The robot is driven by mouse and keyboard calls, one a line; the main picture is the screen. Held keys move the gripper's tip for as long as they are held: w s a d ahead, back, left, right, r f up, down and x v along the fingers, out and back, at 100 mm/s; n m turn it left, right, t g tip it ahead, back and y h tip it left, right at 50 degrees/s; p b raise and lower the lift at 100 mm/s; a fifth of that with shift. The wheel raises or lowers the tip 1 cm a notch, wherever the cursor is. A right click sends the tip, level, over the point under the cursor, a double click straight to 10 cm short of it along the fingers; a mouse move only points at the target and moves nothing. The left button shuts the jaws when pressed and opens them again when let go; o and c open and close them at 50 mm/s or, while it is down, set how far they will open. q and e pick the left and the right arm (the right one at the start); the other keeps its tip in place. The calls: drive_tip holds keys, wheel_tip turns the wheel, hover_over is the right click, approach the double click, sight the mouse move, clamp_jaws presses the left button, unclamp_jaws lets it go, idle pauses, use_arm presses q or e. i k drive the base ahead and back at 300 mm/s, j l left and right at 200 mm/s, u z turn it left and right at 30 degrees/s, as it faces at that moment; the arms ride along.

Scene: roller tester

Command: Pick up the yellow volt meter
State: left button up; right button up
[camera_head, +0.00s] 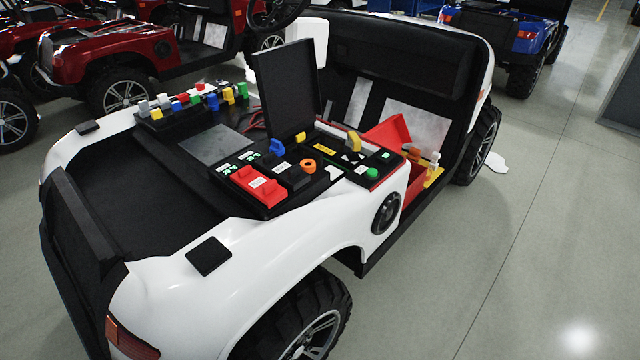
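I cannot tell for sure which thing is the yellow volt meter. A yellow piece (354,143) stands upright on the black control panel (322,183), near its right side. Another yellow object (434,176) sits at the right side of the white cart, by the red box (391,134); part of it is hidden behind small things on it. A small yellow block (228,96) stands in the row at the back left. Neither of my grippers is in view.
The white cart (283,237) fills the middle, with a raised black screen or lid (286,90) on its panel. Red switches (258,185) and an orange ring (308,166) sit on the panel. Red carts (105,50) and a blue cart (510,35) stand behind. The floor at right is mostly clear.

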sight(354, 141)
drive_tip(key=i+l+u, duration=0.1)
drive_tip(key=l+u, duration=0.2)
drive_tip(key=l, duration=0.4)
drive_tip(key=l+u, duration=0.3)
drive_tip(key=l, duration=0.45)
drive_tip(key=i, duration=0.05)
